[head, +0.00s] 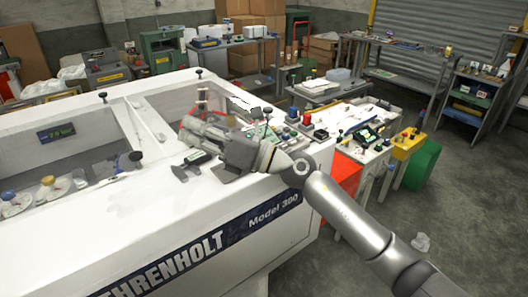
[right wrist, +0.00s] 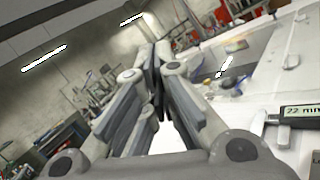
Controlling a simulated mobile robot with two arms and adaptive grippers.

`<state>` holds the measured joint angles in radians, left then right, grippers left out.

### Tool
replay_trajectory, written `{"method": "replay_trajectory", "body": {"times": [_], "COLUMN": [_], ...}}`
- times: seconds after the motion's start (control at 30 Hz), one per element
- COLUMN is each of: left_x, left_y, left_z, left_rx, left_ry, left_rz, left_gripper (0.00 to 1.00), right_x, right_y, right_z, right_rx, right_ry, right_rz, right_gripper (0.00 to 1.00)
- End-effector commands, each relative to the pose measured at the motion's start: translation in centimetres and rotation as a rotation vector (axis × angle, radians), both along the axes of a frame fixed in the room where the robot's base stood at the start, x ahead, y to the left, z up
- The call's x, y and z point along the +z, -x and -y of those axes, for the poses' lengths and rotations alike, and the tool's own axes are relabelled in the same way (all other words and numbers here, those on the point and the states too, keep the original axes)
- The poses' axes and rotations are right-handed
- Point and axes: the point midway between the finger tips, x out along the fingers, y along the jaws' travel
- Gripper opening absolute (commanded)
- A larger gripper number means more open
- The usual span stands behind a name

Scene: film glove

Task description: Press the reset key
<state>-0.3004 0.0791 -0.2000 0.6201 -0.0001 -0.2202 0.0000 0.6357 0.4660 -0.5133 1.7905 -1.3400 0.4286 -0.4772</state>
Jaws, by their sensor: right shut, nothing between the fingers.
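My right gripper (head: 192,128) is shut and empty above the white machine top (head: 150,215), its fingers toward the left; its closed fingertips (right wrist: 157,55) show in the right wrist view. I cannot tell which control is the reset key. Several coloured buttons sit just right of the gripper, among them a blue one (head: 293,113) and a red one (head: 306,119). The gripper and wrist hide part of the machine top behind them. My left gripper is not in view.
A digital gauge (head: 192,160) lies just below the gripper; its display (right wrist: 301,112) reads 22 mm in the right wrist view. Two round dials (head: 48,187) sit in a recess.

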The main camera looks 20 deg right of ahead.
Motion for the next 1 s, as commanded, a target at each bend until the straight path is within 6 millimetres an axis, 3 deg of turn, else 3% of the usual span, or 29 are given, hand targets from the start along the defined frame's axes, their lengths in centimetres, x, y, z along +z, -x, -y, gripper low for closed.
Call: {"method": "replay_trajectory", "body": {"times": [0.13, 0.27, 0.43, 0.6, 0.8, 1.0], "left_x": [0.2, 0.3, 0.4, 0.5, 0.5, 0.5], "left_y": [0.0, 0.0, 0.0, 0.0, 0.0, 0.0], "left_z": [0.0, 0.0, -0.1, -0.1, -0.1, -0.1], "left_rx": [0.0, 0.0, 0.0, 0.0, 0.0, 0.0], "left_ry": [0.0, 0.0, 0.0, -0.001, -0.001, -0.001], "left_rz": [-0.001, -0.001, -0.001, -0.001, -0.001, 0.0], "left_gripper": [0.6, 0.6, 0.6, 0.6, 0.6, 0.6], "right_x": [-0.9, -2.2, -3.1, -2.7, -2.1, -2.0], "right_y": [-1.3, -3.1, -5.8, -7.7, -8.3, -8.4], "right_z": [-0.2, 1.5, 6.5, 12.3, 16.0, 16.6], "right_rx": [0.024, 0.025, -0.001, -0.041, -0.065, -0.071], "right_ry": [0.346, 0.648, 1.028, 1.315, 1.462, 1.486], "right_rz": [0.145, 0.231, 0.278, 0.259, 0.223, 0.216], "right_gripper": [0.0, 0.0, 0.0, 0.0, 0.0, 0.0]}}
